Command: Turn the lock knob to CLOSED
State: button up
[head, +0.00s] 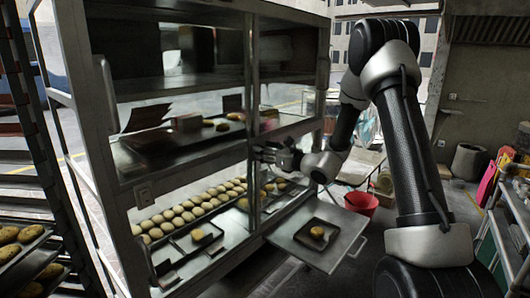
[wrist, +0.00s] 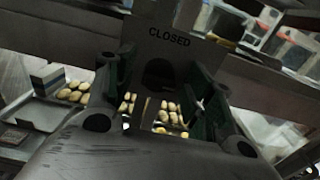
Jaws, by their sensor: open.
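A plate (wrist: 170,38) marked CLOSED shows at the top of the wrist view. Just below the word, between my fingers, is a dark rounded shape (wrist: 158,74) that looks like the lock knob; its pointing direction cannot be made out. My gripper (head: 272,154) is open beside the middle post of the glass-sided cabinet (head: 252,120). In the wrist view its two dark fingers stand either side of the dark shape; I cannot tell whether they touch it. In the head view the gripper hides the knob.
Rows of pale buns (head: 190,208) fill the cabinet's lower shelf. An open panel (head: 335,243) below my forearm holds a dark tray (head: 318,233) with a bun. A rack with bread trays (head: 22,250) stands at left. A red bucket (head: 361,203) is on the floor behind.

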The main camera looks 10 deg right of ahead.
jog(key=c, duration=1)
jog(key=shift+n, duration=0.3)
jog(key=n, duration=1.7)
jog(key=shift+s+a+f, duration=0.15)
jog(key=shift+f, duration=0.1)
jog(key=shift+n, duration=0.3)
jog(key=o, duration=1)
